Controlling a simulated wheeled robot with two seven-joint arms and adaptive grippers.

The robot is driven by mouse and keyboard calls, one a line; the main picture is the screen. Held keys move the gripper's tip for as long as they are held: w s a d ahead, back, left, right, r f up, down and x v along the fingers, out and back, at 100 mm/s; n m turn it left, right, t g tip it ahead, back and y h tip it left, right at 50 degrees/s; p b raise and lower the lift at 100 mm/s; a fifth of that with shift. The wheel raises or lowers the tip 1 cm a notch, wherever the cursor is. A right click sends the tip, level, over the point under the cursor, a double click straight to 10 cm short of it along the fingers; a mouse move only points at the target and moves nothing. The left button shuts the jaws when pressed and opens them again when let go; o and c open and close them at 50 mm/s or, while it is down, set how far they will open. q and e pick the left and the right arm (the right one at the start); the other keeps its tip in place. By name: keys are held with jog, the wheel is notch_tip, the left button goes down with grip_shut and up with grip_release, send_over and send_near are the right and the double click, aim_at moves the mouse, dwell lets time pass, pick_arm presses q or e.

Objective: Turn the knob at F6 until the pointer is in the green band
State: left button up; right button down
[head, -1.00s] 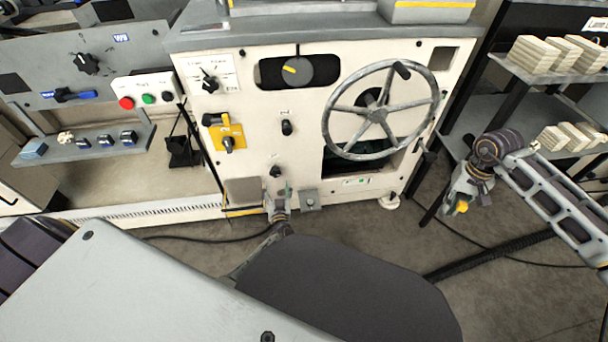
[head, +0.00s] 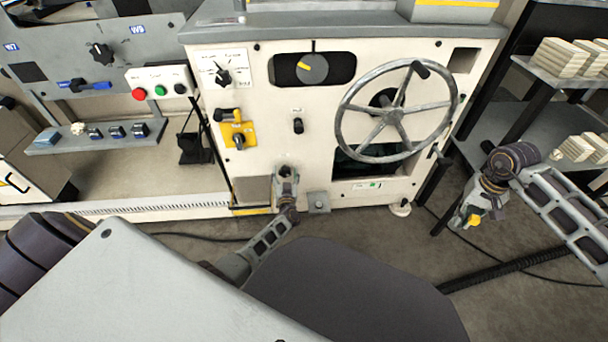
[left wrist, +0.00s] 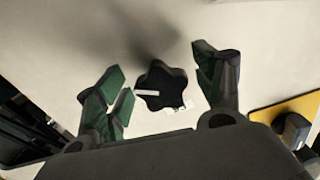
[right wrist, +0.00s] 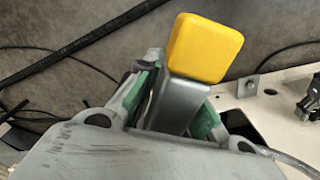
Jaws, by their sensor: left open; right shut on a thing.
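A black star-shaped knob (left wrist: 162,86) with a white mark shows in the left wrist view; its label is unreadable. My left gripper (left wrist: 161,72) is open, one finger on each side of the knob, with visible gaps. In the head view my left gripper (head: 285,172) is at the cream machine panel's lower part and largely hides this knob. My right gripper (right wrist: 172,98) is shut on a grey piece with a yellow cap (right wrist: 205,48), held away from the panel at the right.
A large handwheel (head: 394,112) is on the panel's right. A yellow plate (head: 246,130) with a knob, a small black knob (head: 298,126) and a dark window with a round disc (head: 312,68) are above my left gripper. A shelf (head: 490,130) stands at the right.

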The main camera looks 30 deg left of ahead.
pick_arm(q)
jog(key=c, duration=1.1)
jog(key=shift+o, duration=0.2)
jog(key=shift+n, duration=0.5)
jog(key=n, duration=0.3)
jog(key=shift+d+n, duration=0.15)
jog(key=shift+n, duration=0.15)
pick_arm(e)
jog(key=shift+f, duration=0.1)
pick_arm(q)
jog(key=n, duration=0.2)
jog(key=shift+w+n+b, duration=0.1)
jog(key=shift+n+b, duration=0.3)
pick_arm(e)
jog(key=shift+f, duration=0.25)
pick_arm(q)
jog(key=n+b, duration=0.1)
jog(key=n, duration=0.3)
jog(key=shift+d+n, duration=0.15)
jog(key=shift+n, duration=0.15)
pick_arm(e)
jog(key=shift+f, duration=0.5)
pick_arm(q)
jog(key=shift+r+n+b, duration=0.2)
jog(key=shift+n+b, duration=0.25)
jog(key=shift+n, duration=1.45)
pick_arm(e)
jog(key=shift+f, duration=0.4)
